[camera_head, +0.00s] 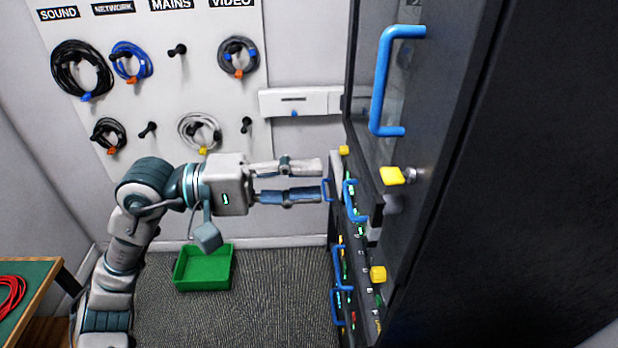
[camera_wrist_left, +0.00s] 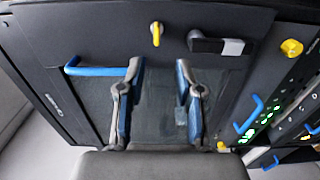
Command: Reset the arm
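My left gripper (camera_head: 318,181) reaches in from the left in the head view, its two fingers spread apart and pointing right toward the dark equipment rack (camera_head: 520,190). I see nothing held between the fingers. In the left wrist view the left gripper (camera_wrist_left: 158,68) is also open, with the rack's dark panel beyond its fingertips. A blue handle (camera_wrist_left: 98,71) lies just left of the fingers in that view; I cannot tell whether they touch it. My right gripper is in neither view.
The rack door has a large blue handle (camera_head: 382,80) and a yellow latch (camera_head: 392,176). A wall board (camera_head: 165,100) holds several coiled cables on pegs. A green bin (camera_head: 203,268) stands on the carpet. A red cable (camera_head: 10,296) lies on a table at lower left.

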